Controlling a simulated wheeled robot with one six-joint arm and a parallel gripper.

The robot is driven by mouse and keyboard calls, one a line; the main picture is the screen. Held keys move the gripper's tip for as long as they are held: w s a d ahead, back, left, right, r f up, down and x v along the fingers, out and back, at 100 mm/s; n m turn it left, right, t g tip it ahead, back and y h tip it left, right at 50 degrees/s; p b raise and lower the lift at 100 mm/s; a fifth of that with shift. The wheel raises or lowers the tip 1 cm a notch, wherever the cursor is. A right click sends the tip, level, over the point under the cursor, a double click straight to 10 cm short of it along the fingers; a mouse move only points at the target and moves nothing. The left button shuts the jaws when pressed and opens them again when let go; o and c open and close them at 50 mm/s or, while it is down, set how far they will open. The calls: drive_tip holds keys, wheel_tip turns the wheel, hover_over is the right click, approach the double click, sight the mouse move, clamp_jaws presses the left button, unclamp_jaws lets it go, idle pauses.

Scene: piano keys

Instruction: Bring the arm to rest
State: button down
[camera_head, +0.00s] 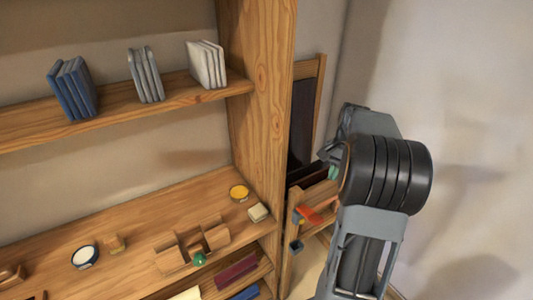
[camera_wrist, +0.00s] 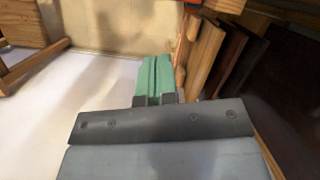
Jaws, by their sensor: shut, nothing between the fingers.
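My arm (camera_head: 375,190) is raised at the right of the head view, to the right of the wooden shelf unit. My gripper (camera_wrist: 155,78) shows in the wrist view with its two green fingers pressed together, shut and empty. In the head view my gripper is mostly hidden behind the arm; only a bit of green shows near the wooden stand. No object is held.
The wooden shelf unit (camera_head: 262,90) holds blue books (camera_head: 73,88), grey books (camera_head: 146,74) and white books (camera_head: 207,64), with small items below. A wooden stand with an orange-red piece (camera_head: 308,215) is close to my arm. Upright boards (camera_wrist: 205,55) are right of my fingers.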

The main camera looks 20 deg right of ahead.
drive_tip(key=s+a+r+n+t+h, duration=0.1)
drive_tip(key=s+a+n+t, duration=0.2)
drive_tip(key=a, duration=0.8)
drive_tip(key=s+a+r+n+t+h, duration=0.1)
drive_tip(key=s+a+n+t, duration=0.2)
drive_tip(key=s+a+n, duration=0.4)
drive_tip(key=a+n, duration=0.2)
drive_tip(key=a, duration=0.3)
drive_tip(key=shift+a, duration=0.15)
idle(0.9)
